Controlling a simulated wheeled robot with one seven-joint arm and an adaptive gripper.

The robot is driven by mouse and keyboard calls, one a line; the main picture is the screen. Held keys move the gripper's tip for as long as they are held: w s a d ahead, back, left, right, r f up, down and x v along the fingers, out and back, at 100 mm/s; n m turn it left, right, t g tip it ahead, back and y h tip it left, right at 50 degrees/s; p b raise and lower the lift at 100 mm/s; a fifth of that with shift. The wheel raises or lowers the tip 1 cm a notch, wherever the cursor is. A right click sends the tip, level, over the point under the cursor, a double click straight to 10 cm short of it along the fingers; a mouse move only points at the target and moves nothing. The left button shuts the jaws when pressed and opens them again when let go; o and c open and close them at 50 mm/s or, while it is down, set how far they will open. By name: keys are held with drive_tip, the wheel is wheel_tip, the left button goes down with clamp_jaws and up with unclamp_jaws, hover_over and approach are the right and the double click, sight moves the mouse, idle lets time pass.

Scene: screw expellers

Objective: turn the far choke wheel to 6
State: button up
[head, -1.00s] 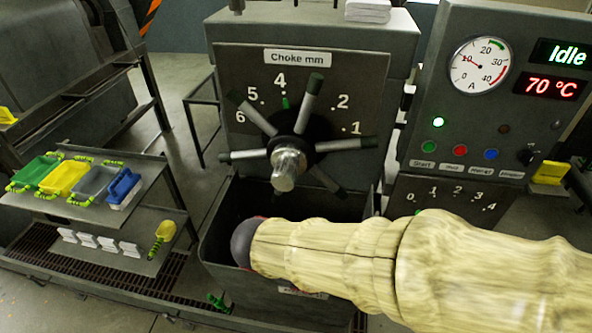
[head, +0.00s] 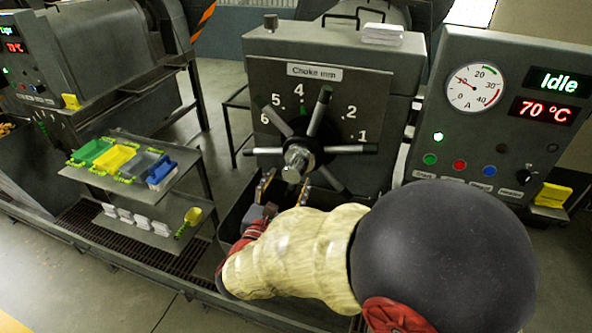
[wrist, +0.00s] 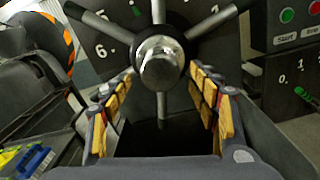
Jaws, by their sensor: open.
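A spoked choke wheel (head: 298,158) with a bright metal hub sits on a grey panel labelled "Choke mm". Numbers run around it from 1 at right to 6 at left. A small green mark (head: 303,113) shows just below the 4. In the wrist view the wheel's hub (wrist: 160,63) is straight ahead, with spokes fanning out around it. My gripper (head: 284,188) is open and empty, just in front of and below the hub. Its two padded fingers (wrist: 161,85) stand wide apart, left and right of the hub's lower part; I cannot tell whether they touch a spoke.
A control panel (head: 480,120) at right shows "Idle" and 70 °C. A shelf (head: 150,190) with coloured trays stands at left. An open dark bin (head: 232,215) lies below the wheel. Another machine (head: 110,70) stands at the back left.

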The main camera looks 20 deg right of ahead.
sight(295, 168)
drive_tip(key=x, duration=0.6)
drive_tip(key=shift+w+d, duration=0.15)
drive_tip(key=shift+w, duration=0.05)
drive_tip(key=shift+c, duration=0.9)
clamp_jaws()
